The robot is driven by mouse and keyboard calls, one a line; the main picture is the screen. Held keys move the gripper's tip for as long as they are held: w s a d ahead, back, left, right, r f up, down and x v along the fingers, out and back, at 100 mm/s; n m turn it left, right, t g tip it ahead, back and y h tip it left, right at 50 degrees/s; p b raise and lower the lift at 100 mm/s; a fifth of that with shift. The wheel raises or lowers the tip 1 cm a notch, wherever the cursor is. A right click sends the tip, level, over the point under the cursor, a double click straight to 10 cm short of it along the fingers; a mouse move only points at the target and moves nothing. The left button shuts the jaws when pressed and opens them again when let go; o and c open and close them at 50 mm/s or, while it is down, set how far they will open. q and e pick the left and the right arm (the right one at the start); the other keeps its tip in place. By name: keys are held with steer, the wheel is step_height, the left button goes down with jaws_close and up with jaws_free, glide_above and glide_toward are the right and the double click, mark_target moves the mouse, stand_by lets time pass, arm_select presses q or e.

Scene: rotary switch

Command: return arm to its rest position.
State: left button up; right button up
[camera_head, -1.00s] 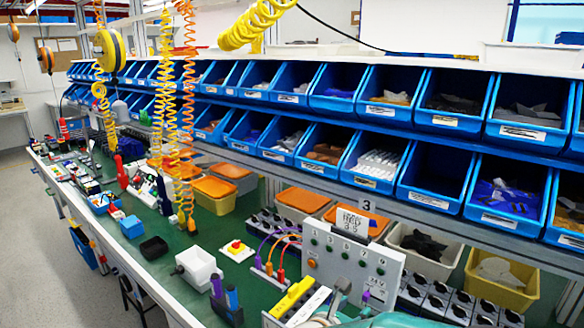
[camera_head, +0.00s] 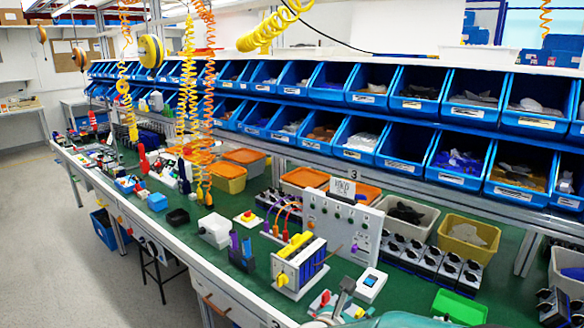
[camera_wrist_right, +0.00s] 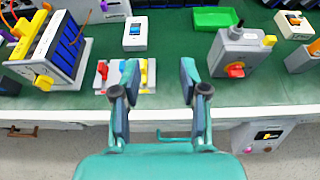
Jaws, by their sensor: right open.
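A grey box with a red rotary knob (camera_wrist_right: 236,68) stands upright on the bench at the right of the right wrist view. A boxy unit with blue slats and a yellow knob (camera_head: 298,265) stands near the bench's front edge; it also shows at the left of the right wrist view (camera_wrist_right: 55,48). My right gripper (camera_wrist_right: 159,80) is open, its two teal fingers spread with nothing held between them, over the bench's front edge and apart from both units. In the head view only a part of my right gripper (camera_head: 346,300) shows at the bottom. My left gripper is not in view.
A small base with red and blue parts (camera_wrist_right: 127,76) lies just beyond my right fingers. A white box with a small screen (camera_wrist_right: 135,34) and a green tray (camera_wrist_right: 214,18) are behind it. Blue bins (camera_head: 410,145) line the back.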

steer(key=s+d+f+n+g+y, duration=0.1)
steer(key=s+f+n+y, duration=0.15)
steer(key=f+n, duration=0.8)
steer(key=s+d+f+n+y, duration=0.1)
steer(key=f+n+y, duration=0.3)
steer(key=f+n, duration=0.6)
steer(key=s+a+f+n+g+y+b, duration=0.1)
steer(key=s+f+n+g+y+b, duration=0.1)
steer(key=s+f+n, duration=0.6)
steer(key=s+a+f+n+g+y+b, duration=0.2)
steer(key=s+f+n+g+y, duration=0.2)
steer(key=s+n, duration=0.9)
steer(key=s+f+g, duration=0.2)
steer(key=s+f, duration=0.1)
steer(key=f, duration=0.1)
steer(key=shift+s+g, duration=0.25)
steer(key=shift+g, duration=0.15)
steer(key=shift+a+r, duration=0.1)
steer(key=shift+r, duration=0.05)
